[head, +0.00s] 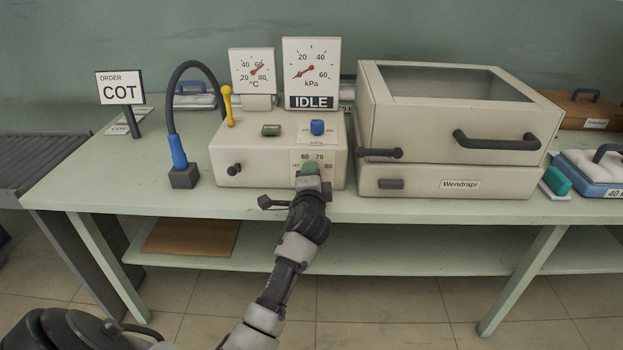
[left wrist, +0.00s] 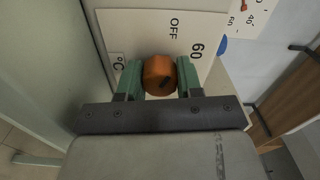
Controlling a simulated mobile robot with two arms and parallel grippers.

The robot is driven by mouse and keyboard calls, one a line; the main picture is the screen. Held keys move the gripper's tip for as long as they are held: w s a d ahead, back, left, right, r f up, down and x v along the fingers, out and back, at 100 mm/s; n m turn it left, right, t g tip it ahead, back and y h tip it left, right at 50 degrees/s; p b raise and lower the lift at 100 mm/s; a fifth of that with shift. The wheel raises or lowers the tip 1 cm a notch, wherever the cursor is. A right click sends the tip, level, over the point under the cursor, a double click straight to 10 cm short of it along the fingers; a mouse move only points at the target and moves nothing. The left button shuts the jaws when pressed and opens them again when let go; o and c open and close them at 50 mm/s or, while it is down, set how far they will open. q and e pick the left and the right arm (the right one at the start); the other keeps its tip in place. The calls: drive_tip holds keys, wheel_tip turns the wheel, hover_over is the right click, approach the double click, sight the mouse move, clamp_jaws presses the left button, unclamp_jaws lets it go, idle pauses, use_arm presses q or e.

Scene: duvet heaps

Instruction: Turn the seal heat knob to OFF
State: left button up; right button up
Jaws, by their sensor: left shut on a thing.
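The seal heat knob (left wrist: 158,71) is orange and sits on a white dial plate (left wrist: 130,30) with OFF, 60 and °C printed on it. My left gripper (head: 309,171) is at the front of the cream control box (head: 260,160), in front of the dial plate (head: 326,158). In the left wrist view, the green fingers of my left gripper (left wrist: 159,82) are shut on the knob, one on each side. A small dark mark shows on the knob; which label it points at I cannot tell. In the head view the gripper hides the knob. My right gripper is not in view.
A blue knob (head: 317,127), a green button (head: 271,130) and a yellow lever (head: 228,105) are on top of the box. Gauges stand behind, above an IDLE sign (head: 311,102). A lidded sealer (head: 450,130) stands to the right, a blue-handled hose (head: 179,152) to the left.

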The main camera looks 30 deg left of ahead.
use_arm(q)
drive_tip(key=shift+f+n, duration=0.15)
drive_tip(key=shift+n, duration=1.05)
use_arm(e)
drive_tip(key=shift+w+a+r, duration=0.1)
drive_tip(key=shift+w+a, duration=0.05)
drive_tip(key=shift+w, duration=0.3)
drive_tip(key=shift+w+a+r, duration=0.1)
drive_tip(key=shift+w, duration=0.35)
use_arm(q)
drive_tip(key=o, duration=0.9)
drive_tip(key=shift+v, duration=5.5)
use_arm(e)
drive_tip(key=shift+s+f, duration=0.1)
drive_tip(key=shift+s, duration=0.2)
use_arm(q)
drive_tip(key=shift+w, duration=0.1)
